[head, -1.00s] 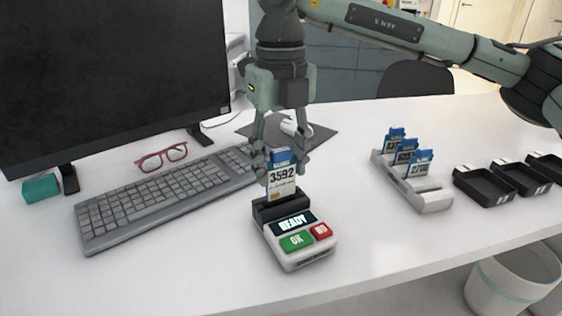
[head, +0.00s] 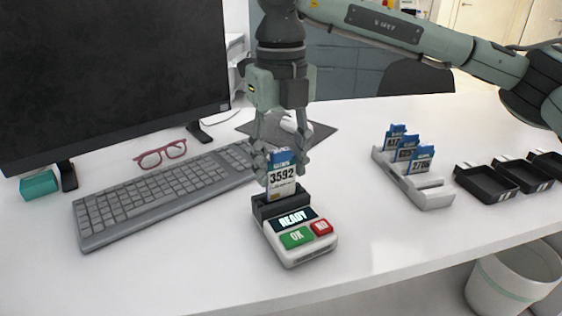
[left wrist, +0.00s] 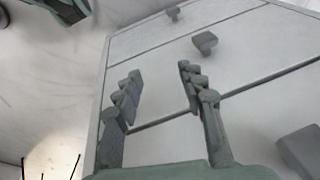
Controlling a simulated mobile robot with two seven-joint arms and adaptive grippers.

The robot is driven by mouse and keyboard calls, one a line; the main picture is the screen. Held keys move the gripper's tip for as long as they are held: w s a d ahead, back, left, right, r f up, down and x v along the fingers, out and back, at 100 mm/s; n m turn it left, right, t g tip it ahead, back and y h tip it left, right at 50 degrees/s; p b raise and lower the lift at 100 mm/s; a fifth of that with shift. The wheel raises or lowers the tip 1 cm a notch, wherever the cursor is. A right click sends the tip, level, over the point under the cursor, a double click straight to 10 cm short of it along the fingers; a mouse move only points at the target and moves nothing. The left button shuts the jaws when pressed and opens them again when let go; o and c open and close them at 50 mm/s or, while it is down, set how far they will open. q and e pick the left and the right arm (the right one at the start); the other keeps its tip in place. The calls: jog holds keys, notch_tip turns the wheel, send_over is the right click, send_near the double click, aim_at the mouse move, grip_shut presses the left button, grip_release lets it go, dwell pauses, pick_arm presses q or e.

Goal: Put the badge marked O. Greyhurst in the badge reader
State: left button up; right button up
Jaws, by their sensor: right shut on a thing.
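A badge (head: 282,178) with a blue top strip and the number 3592 is held upright in my right gripper (head: 282,161). The name on its strip is too small to read. The badge reader (head: 293,238) is white with a black slot block, a screen reading READY, a green OK button and a red NO button. The badge's lower edge is at the slot block; I cannot tell how deep it sits. My right gripper is shut on the badge's sides, just above the reader. My left gripper (left wrist: 160,80) is open and empty, facing pale panels in the left wrist view.
A white rack (head: 428,198) with several blue-topped badges stands to the right. Black trays (head: 487,187) are beyond it. A keyboard (head: 160,195), red glasses (head: 161,153), a teal box (head: 39,184) and a monitor (head: 110,75) are on the left. The front desk is clear.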

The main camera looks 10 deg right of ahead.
jog(key=shift+f, duration=0.2)
jog(key=shift+f+b, duration=0.3)
jog(key=shift+b, duration=0.15)
jog(key=shift+f+b, duration=0.9)
jog(key=shift+f, duration=0.1)
dwell(0.4)
jog(key=o, duration=0.9)
jog(key=shift+o, duration=0.5)
jog(key=shift+o, duration=0.8)
